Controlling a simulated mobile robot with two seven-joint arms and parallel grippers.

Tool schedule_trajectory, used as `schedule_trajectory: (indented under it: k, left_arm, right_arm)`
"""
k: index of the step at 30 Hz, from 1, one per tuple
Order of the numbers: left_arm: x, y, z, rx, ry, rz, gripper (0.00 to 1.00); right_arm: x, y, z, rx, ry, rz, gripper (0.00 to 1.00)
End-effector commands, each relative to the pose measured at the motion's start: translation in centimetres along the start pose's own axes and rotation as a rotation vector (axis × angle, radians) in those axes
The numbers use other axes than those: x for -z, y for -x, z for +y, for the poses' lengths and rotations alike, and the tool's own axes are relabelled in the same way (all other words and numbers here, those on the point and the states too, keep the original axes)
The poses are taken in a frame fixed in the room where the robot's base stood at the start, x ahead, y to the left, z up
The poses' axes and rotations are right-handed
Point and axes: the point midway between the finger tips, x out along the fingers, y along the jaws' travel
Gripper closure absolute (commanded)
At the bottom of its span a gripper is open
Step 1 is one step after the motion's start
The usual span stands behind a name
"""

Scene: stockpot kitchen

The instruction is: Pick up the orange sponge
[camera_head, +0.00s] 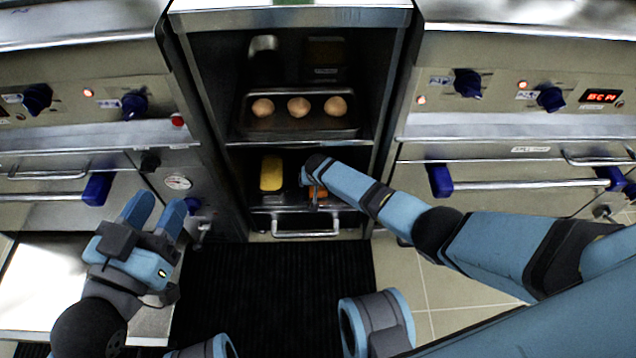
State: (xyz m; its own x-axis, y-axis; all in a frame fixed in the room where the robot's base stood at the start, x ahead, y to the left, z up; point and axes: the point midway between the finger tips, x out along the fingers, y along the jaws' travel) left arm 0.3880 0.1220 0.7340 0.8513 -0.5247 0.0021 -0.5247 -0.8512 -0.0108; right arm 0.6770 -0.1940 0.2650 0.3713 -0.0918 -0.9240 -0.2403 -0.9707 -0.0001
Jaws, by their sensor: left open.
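The orange sponge (318,196) lies on the lower shelf of the open cabinet, beside a yellow sponge-like block (271,173). My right arm reaches in from the right, and its end lies over the orange sponge and hides most of it. My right gripper (313,180) is at the sponge, but its fingers are too small and covered to tell whether they are open or touching it. My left gripper (157,211) is open and empty at the left, in front of the left oven and away from the cabinet.
A tray (262,130) with three round, egg-like items stands on the shelf above. A handle bar (305,234) crosses the cabinet's lower front. Ovens with protruding handles (530,185) flank the cabinet on both sides. A black ribbed mat (275,290) covers the floor in front.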

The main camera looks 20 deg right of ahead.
Motion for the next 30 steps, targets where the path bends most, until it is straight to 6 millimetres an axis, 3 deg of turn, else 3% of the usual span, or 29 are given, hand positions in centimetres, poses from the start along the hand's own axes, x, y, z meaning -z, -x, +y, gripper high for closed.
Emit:
schedule_trajectory:
  k: [21,28,30]
  left_arm:
    - [-0.3,-0.01,0.04,-0.001,0.001,0.001,0.57]
    - [-0.32,0.0,0.04,0.0,0.002,0.001,0.57]
    - [-0.33,0.0,0.04,0.0,0.002,0.0,0.57]
  right_arm:
    - [-0.22,-0.48,0.03,-0.001,0.001,0.0,0.06]
    - [-0.21,-0.48,0.03,0.0,0.0,0.0,0.59]
    - [-0.2,-0.47,0.03,0.0,0.0,0.0,0.59]
